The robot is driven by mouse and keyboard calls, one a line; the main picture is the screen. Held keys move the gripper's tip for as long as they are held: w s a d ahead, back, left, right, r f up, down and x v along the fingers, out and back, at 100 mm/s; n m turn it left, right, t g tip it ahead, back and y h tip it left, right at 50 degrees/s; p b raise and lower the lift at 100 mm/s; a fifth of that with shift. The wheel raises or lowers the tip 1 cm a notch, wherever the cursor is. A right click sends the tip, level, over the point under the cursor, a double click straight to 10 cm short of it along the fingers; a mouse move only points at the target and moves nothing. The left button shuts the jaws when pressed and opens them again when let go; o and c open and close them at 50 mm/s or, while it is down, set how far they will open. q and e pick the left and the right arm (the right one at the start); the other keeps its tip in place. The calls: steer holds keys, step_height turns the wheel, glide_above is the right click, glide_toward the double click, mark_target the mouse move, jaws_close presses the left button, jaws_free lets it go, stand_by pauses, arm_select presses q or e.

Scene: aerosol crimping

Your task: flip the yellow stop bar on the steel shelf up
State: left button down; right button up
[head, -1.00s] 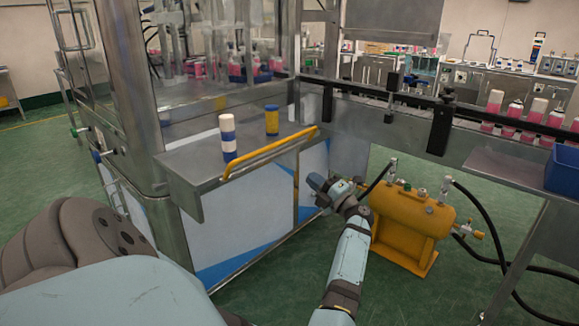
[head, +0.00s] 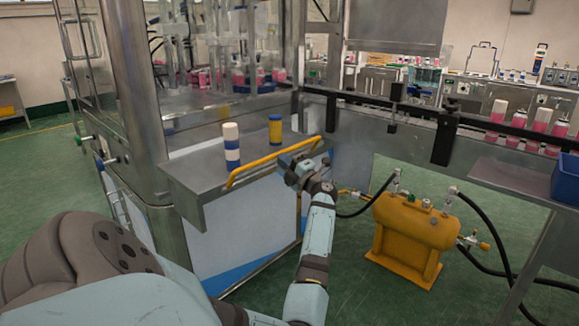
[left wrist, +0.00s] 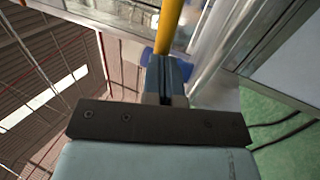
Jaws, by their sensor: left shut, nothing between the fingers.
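The yellow stop bar (head: 255,168) runs along the front edge of the steel shelf (head: 190,172), roughly level with its top. My left gripper (head: 290,164) is at the bar's right part, on the outer side of the shelf edge. In the left wrist view the shut blue fingers (left wrist: 168,72) point at the yellow bar (left wrist: 169,28), which extends away just beyond the fingertips. Nothing is between the fingers. I cannot tell whether they touch the bar. My right gripper is in neither view.
A white and blue can (head: 231,148) and a yellow can with a blue top (head: 275,130) stand on the shelf. A yellow tank (head: 410,225) with black hoses stands on the floor at right. A conveyor rail (head: 400,105) runs behind.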

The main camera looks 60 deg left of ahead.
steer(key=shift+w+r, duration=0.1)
arm_select(q)
steer(key=shift+r+p, duration=0.15)
steer(key=shift+p, duration=0.2)
steer(key=r+h+p, duration=0.1)
steer(key=p, duration=0.3)
steer(key=a+r+h+p, duration=0.1)
steer(key=h+p, duration=0.1)
steer(key=p, duration=0.2)
steer(key=a+r+t+h+p, duration=0.1)
steer(key=p, duration=0.3)
steer(key=shift+s+a+h, duration=0.15)
steer(key=shift+s+h, duration=0.15)
steer(key=shift+s+a+f+h+p, duration=0.15)
steer(key=shift+a+h+p, duration=0.2)
steer(key=shift+p, duration=0.4)
steer(key=shift+a, duration=0.25)
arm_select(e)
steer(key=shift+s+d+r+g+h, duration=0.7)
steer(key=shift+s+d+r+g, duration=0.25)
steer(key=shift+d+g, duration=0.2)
arm_select(q)
steer(key=shift+a+p, duration=0.1)
steer(key=shift+p, duration=0.2)
